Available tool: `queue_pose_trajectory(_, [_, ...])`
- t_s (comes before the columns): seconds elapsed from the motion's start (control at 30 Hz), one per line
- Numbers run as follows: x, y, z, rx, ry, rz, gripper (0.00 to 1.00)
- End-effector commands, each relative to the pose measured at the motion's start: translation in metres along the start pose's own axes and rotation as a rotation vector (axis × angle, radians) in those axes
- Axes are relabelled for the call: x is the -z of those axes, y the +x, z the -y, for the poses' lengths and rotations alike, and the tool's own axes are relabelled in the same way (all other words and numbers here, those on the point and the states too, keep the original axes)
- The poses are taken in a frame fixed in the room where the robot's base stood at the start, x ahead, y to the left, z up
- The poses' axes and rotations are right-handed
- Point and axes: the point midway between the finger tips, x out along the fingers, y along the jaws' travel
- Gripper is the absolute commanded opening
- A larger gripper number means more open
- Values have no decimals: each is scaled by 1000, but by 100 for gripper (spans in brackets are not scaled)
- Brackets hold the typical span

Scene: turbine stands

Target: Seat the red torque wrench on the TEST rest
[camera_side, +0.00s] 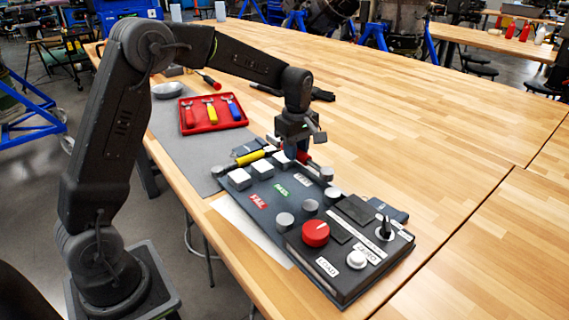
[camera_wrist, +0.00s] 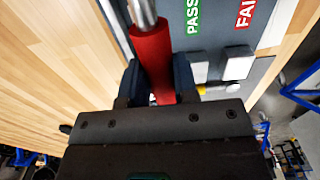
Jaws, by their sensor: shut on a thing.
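My gripper (camera_side: 298,150) is shut on the red torque wrench (camera_side: 303,158), at the far edge of the dark board (camera_side: 238,204). In the wrist view the jaws (camera_wrist: 155,85) close around the wrench's red handle (camera_wrist: 151,55), and its silver shaft runs up out of the picture. The TEST label (camera_side: 303,180) marks the board's far lane, just in front of the gripper. White blocks and grey round posts line the lanes. The jaws partly hide the wrench in the side view, so I cannot tell whether it touches the rest.
A yellow-handled tool (camera_side: 250,157) lies behind the white blocks. PASS (camera_side: 280,190) and FAIL (camera_side: 258,200) labels mark the nearer lanes. A control box (camera_side: 345,258) with a red knob (camera_side: 316,233) stands at right. A red tray (camera_side: 212,124) holds coloured tools.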

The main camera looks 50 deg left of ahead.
Motion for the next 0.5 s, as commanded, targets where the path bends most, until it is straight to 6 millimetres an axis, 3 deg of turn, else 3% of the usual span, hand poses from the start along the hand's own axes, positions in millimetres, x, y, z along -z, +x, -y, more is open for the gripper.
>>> queue_pose_trajectory(0.1, [-1,-10,-17,-2,0,0,0])
queue_pose_trajectory(0.27, [-1,-16,-27,-1,0,0,0])
queue_pose_trajectory(0.5, [-1,1,-28,2,0,1,0])
